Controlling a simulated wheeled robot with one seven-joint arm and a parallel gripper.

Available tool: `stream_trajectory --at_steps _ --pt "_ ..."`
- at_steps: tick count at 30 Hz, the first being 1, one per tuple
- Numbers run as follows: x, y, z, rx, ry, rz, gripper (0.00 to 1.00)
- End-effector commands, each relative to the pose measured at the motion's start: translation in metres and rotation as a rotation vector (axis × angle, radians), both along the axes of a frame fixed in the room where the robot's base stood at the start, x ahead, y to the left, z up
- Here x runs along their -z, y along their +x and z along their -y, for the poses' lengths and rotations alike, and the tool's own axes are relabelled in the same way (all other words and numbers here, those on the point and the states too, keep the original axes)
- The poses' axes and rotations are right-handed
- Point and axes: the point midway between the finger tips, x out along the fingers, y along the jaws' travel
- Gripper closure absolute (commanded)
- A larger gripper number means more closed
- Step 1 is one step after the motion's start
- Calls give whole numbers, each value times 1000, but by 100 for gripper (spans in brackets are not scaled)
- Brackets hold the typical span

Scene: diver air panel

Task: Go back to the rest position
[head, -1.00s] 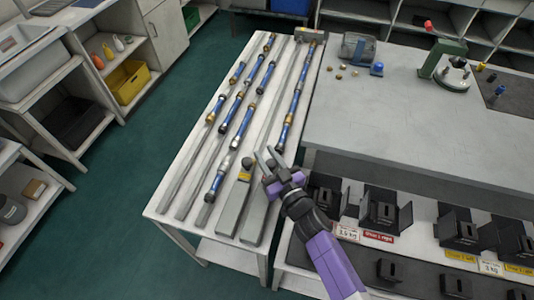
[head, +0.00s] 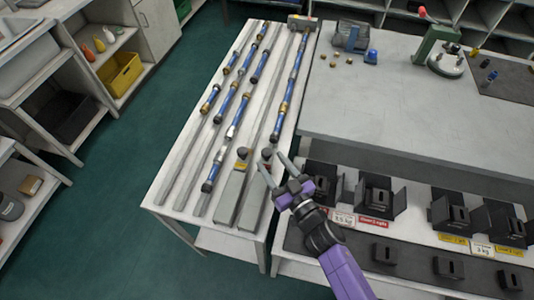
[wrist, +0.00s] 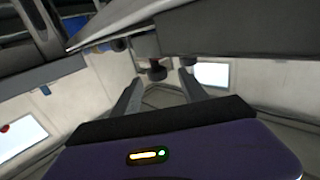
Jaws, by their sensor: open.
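My gripper (head: 273,170) is open and empty in the head view, with its two fingers spread. It hangs over the right front edge of the narrow white table (head: 180,195), near the dark-knobbed ends of two grey blocks (head: 231,195). I cannot tell whether a finger touches a knob. In the wrist view the two fingers (wrist: 158,92) are apart with nothing between them, and dark round shapes show beyond them.
Blue rods with dark and brass fittings (head: 238,110) lie in rows on the narrow table. A grey bench (head: 400,110) carries a green press (head: 432,45). Below it is a shelf with black holders (head: 376,195). Green floor (head: 130,150) is open at left.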

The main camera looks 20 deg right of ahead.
Motion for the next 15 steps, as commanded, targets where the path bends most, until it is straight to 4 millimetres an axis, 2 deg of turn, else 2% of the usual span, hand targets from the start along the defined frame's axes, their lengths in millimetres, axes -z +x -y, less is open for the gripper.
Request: stream_trajectory --at_steps 4,15 --pt "-1 -7 1 -1 0 1 49" --pt "-1 -7 1 0 0 1 49"
